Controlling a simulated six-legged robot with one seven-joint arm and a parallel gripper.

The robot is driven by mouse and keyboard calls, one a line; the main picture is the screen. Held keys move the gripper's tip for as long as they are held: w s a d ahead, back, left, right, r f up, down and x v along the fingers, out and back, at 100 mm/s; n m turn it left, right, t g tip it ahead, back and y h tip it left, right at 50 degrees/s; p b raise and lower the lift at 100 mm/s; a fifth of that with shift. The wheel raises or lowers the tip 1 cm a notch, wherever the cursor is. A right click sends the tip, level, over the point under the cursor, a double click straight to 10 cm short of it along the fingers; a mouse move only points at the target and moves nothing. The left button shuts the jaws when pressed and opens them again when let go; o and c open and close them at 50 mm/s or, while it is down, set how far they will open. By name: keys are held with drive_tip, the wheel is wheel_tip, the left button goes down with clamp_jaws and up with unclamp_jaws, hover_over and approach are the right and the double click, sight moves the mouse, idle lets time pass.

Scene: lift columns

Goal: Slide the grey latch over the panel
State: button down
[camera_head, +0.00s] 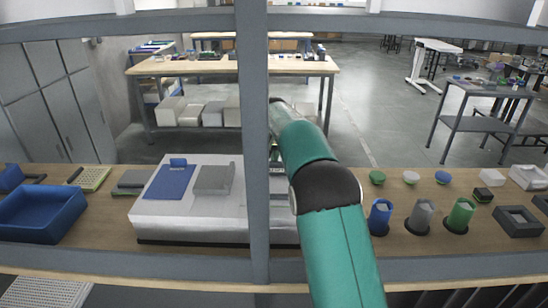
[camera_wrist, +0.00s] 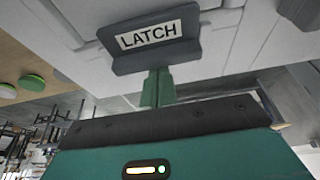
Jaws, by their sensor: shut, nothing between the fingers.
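The grey latch (camera_wrist: 155,40) fills the top middle of the wrist view, a dark grey plate with a white "LATCH" label on a pale housing. My gripper (camera_wrist: 157,76) is shut and empty, its green fingertips at the latch's lower edge; I cannot tell if they touch. In the head view a white box (camera_head: 190,222) stands on the bench, with a blue panel (camera_head: 168,183) and a grey block (camera_head: 213,180) on top. I cannot tell whether this block belongs to the latch. My gripper's tip is mostly hidden there behind the upright post and my arm.
A dark upright post (camera_head: 254,130) stands before the box. To the right are blue, grey and green cylinders (camera_head: 380,216) and several small lids. A blue bin (camera_head: 40,214) sits at the left. Green and white round lids also show at the wrist view's left (camera_wrist: 32,82).

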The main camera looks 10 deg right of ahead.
drive_tip(key=d+v, duration=0.1)
drive_tip(key=v, duration=1.3)
drive_tip(key=s+r, duration=0.3)
drive_tip(key=s, duration=0.4)
drive_tip(key=s+r, duration=0.3)
drive_tip(key=s, duration=0.3)
drive_tip(key=s+f, duration=0.3)
drive_tip(key=s, duration=0.7)
drive_tip(key=s+f+n+t, duration=0.1)
drive_tip(key=s+f, duration=0.3)
drive_tip(key=s, duration=0.7)
drive_tip(key=s+f+n, duration=0.1)
drive_tip(key=s+f, duration=0.3)
drive_tip(key=s, duration=0.6)
drive_tip(key=shift+s+f+t+y, duration=0.25)
drive_tip(key=shift+s+t+y, duration=0.05)
drive_tip(key=shift+s+y, duration=0.1)
drive_tip(key=shift+d, duration=0.15)
